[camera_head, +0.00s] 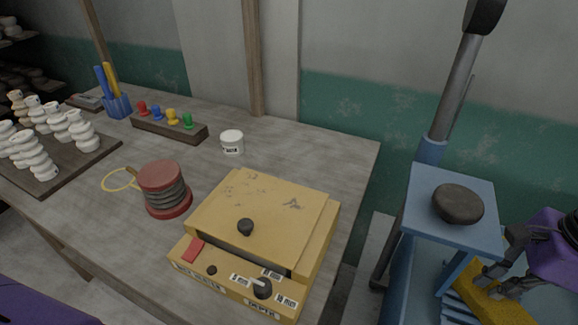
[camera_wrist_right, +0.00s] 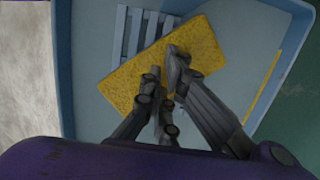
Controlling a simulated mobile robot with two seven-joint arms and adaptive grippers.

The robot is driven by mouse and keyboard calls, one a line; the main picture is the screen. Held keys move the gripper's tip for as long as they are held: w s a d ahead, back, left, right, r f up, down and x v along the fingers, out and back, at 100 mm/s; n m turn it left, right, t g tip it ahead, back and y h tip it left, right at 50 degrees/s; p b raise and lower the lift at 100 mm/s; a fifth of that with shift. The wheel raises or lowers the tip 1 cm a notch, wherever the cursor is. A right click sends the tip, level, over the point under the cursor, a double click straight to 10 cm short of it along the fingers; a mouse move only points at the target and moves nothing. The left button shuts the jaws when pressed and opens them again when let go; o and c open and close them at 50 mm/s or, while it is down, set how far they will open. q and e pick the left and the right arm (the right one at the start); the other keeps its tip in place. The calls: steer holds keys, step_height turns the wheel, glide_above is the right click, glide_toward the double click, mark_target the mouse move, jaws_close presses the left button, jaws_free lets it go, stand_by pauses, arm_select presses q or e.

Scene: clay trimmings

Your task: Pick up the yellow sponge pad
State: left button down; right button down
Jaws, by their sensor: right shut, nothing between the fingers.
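The yellow sponge pad (camera_wrist_right: 125,88) lies tilted across the blue basin in the right wrist view, partly over light blue slats (camera_wrist_right: 140,25). In the head view the yellow pad (camera_head: 503,308) shows at the lower right, partly cut off by the picture edge. My right gripper (camera_head: 484,280) reaches in from the right edge over the pad. In the wrist view its dark fingers (camera_wrist_right: 168,70) are shut, empty, and overlap part of the pad. I cannot tell whether they touch it. My left gripper is not in view.
The blue basin's wall (camera_wrist_right: 66,70) surrounds the pad. A blue platform (camera_head: 430,215) with a dark round knob and a grey lever stands beside it. The grey worktable (camera_head: 330,160) holds a yellow box machine (camera_head: 265,205), a red-ended spool (camera_head: 165,185) and a white jar (camera_head: 232,142).

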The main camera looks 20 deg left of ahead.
mark_target(522, 307)
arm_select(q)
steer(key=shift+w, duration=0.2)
arm_select(e)
steer(key=shift+s+f, duration=0.15)
steer(key=d, duration=0.5)
steer(key=shift+s+b, duration=0.2)
steer(key=shift+b, duration=0.1)
steer(key=shift+d, duration=0.2)
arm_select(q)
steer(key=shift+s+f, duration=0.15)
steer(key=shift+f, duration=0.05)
arm_select(e)
steer(key=shift+a, duration=0.1)
steer(key=shift+w, duration=0.1)
steer(key=shift+r+p, duration=0.3)
steer(key=shift+r, duration=0.55)
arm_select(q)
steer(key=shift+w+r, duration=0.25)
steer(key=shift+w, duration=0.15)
arm_select(e)
steer(key=shift+f, duration=0.1)
